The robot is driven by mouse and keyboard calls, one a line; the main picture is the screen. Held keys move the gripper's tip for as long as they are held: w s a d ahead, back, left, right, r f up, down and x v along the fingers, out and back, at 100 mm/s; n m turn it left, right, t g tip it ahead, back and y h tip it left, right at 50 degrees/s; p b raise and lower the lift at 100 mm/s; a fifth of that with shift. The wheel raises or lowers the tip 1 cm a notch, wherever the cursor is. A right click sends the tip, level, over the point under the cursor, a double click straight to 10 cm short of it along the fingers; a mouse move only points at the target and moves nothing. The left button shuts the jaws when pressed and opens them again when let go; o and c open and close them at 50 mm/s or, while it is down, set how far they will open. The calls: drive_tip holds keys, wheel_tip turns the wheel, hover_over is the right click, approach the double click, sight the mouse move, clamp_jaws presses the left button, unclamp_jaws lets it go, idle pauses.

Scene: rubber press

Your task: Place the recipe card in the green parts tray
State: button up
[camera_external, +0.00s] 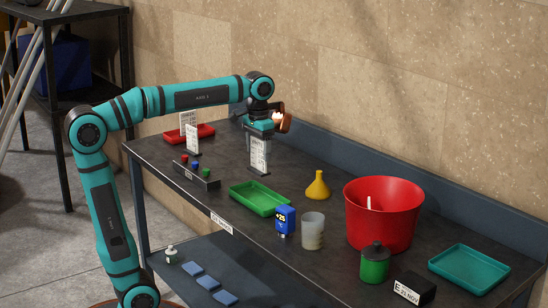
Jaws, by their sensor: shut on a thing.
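The green parts tray (232,191) lies empty near the front edge of the bench. A white printed card (259,157), which I take to be the recipe card, is upright behind the tray and slightly to its right. My gripper (259,137) points down and is shut on the card's upper part. A dark base shows at the card's lower edge; I cannot tell whether it touches the bench. The fingertips are hard to make out at this size.
A button box (197,175) is left of the green tray. A red tray (205,131) and two upright cards (193,140) are farther left. A blue meter (285,220), cup (312,232), yellow funnel (318,187) and red bucket (384,222) stand to the right.

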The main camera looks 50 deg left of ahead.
sight(258, 170)
drive_tip(key=shift+s+d+f, duration=0.1)
drive_tip(key=shift+s+d, duration=0.1)
drive_tip(key=shift+f, duration=4.9)
drive_tip(key=shift+f, duration=0.15)
drive_tip(key=o, duration=1.3)
wheel_tip(258, 170, up, 12)
drive_tip(key=shift+r, duration=0.2)
